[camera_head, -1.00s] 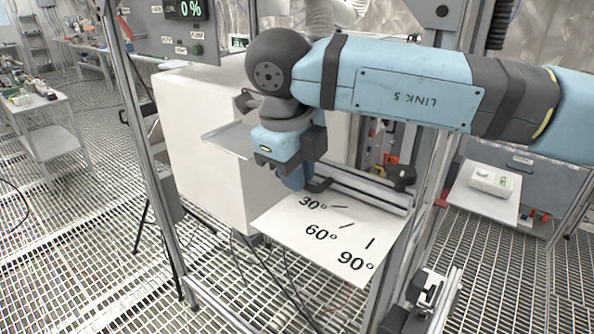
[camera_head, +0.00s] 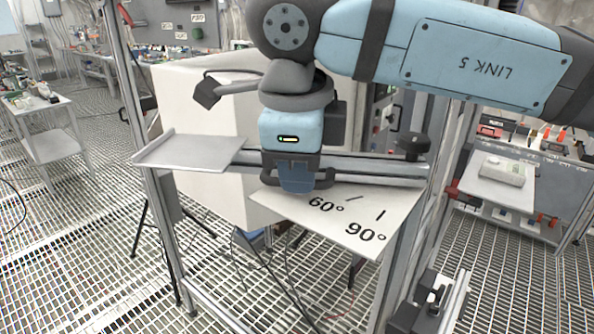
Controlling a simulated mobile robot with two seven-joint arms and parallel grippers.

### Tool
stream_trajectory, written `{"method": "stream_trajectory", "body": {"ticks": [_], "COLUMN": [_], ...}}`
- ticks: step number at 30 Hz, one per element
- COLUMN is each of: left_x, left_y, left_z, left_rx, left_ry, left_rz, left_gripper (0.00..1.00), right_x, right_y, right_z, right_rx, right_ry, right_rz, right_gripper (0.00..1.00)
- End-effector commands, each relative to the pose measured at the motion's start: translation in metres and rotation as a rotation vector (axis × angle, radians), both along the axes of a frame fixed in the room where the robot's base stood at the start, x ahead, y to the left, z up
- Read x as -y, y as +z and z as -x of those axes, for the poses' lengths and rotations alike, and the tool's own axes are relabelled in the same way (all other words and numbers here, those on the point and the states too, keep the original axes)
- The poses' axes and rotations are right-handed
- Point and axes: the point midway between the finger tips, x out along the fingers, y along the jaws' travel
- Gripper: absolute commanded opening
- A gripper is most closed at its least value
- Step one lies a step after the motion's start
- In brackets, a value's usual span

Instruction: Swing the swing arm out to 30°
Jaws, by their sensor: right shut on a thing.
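The swing arm is a grey metal bar (camera_head: 375,168) running left from the frame post, with a flat grey tray (camera_head: 188,151) at its left end. A dark handle (camera_head: 326,180) sits on the bar. My right gripper (camera_head: 297,182) comes down over the bar from above and is shut on the handle; its own body hides most of the grip. Below the bar lies a white angle plate (camera_head: 345,238) with 60° and 90° and short tick marks showing. The 30° label is hidden behind my right gripper. My left gripper is not in view.
A large white box (camera_head: 215,195) stands right behind the tray and bar. A dark knob (camera_head: 412,146) rises by the bar's right end, beside the upright posts. Cables hang below the plate. The grating floor (camera_head: 75,240) at the left is open.

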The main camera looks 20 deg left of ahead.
Motion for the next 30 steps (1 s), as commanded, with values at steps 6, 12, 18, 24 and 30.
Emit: {"method": "stream_trajectory", "body": {"ticks": [6,12,18,24,30], "left_x": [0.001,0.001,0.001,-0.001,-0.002], "left_y": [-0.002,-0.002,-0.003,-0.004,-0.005], "left_z": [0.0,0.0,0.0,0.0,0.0], "left_rx": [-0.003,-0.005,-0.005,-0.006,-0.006], "left_ry": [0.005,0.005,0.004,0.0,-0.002], "left_rz": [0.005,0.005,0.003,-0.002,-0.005], "left_gripper": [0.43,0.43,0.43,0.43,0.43], "right_x": [0.001,0.001,0.001,0.001,0.001], "right_y": [0.001,0.001,0.001,0.0,0.014], "right_z": [0.002,0.002,0.002,0.002,0.004], "right_rx": [0.0,0.0,0.0,-0.001,0.001], "right_ry": [0.014,0.013,0.013,0.012,0.012], "right_rz": [0.0,0.0,0.0,0.001,-0.001], "right_gripper": [0.0,0.0,0.38,0.38,0.38]}}
